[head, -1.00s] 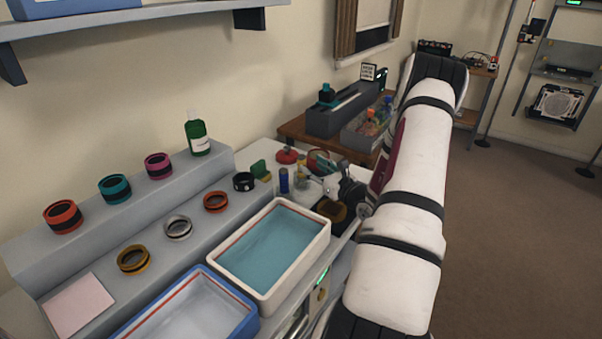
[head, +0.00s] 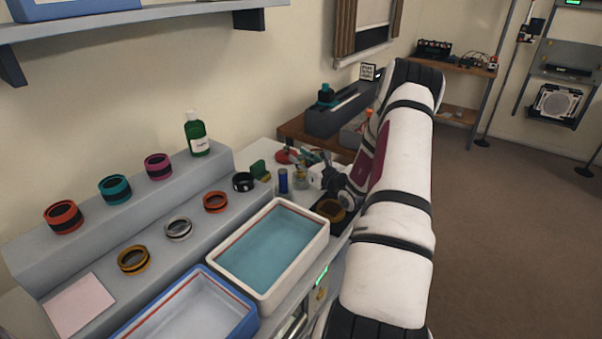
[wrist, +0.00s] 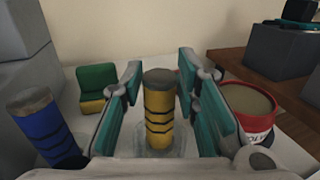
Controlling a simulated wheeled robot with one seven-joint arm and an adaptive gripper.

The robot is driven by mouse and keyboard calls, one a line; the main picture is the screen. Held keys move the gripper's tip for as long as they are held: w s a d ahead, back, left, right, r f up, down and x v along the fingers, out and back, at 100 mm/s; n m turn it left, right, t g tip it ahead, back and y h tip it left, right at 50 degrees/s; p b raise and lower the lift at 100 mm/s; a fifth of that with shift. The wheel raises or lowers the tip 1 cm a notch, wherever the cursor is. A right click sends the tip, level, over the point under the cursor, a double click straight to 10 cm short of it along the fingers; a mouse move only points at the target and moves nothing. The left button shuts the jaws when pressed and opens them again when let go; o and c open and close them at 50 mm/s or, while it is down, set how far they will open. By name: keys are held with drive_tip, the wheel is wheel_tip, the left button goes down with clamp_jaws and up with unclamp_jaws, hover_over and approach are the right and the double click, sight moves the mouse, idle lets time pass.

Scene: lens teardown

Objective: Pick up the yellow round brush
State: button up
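The yellow round brush (wrist: 158,112), with black bands and a grey-brown top, stands upright in the wrist view, with what looks like a clear glass holder around its base. My gripper (wrist: 159,78) is open, with one teal finger on each side of the brush. A gap shows on both sides, so the fingers do not appear to press on it. In the head view my gripper (head: 318,163) is over the far end of the bench, and the brush is mostly hidden there.
A blue round brush (wrist: 45,128) stands close on the left, and a green and yellow block (wrist: 97,84) is behind it. A red and white round container (wrist: 245,118) is close on the right. The water tray (head: 318,248) is nearer on the bench.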

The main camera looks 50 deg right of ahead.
clamp_jaws()
drive_tip(key=shift+r, duration=0.1)
